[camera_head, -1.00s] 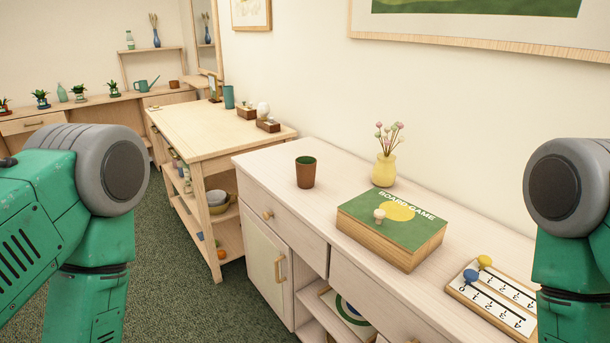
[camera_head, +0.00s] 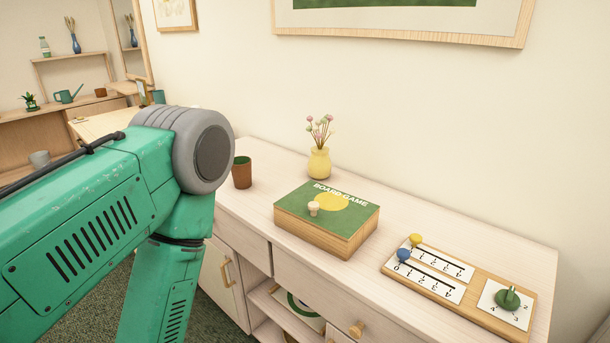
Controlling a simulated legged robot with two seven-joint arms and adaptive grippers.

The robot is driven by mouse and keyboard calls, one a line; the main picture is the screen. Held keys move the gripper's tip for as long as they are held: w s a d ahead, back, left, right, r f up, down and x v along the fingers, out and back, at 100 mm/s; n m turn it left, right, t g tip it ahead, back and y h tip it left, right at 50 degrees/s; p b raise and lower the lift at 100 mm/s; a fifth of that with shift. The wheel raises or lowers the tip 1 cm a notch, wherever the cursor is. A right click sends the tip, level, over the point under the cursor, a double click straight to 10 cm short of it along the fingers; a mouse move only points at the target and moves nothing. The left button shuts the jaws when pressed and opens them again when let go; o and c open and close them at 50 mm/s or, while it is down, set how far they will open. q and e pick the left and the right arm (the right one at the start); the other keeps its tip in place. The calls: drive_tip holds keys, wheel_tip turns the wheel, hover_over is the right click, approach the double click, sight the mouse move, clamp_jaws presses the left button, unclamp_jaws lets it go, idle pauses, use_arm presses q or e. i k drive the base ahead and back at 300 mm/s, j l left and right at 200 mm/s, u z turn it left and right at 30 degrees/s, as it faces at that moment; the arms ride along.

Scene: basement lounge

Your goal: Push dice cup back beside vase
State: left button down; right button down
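The brown dice cup (camera_head: 242,173) with a green inside stands upright on the pale wooden cabinet top (camera_head: 262,162). It is close to my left arm in the picture, to the left of the board game box. The yellow vase (camera_head: 319,163) with pink and white flowers stands near the wall, right of and apart from the cup. My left arm covers the left of the view, but its gripper is out of view. My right gripper is out of view.
A green board game box (camera_head: 327,222) with a pale knob lies in front of the vase. A wooden score board (camera_head: 458,290) with blue, yellow and green pieces lies at the right. The top between cup and vase looks clear. A framed picture hangs above.

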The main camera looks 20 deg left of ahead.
sight(241, 170)
drive_tip(key=i+j+z, duration=0.1)
drive_tip(key=j+z, duration=1.45)
drive_tip(key=z, duration=0.15)
drive_tip(key=k+j+z, duration=0.1)
drive_tip(key=j+z, duration=0.3)
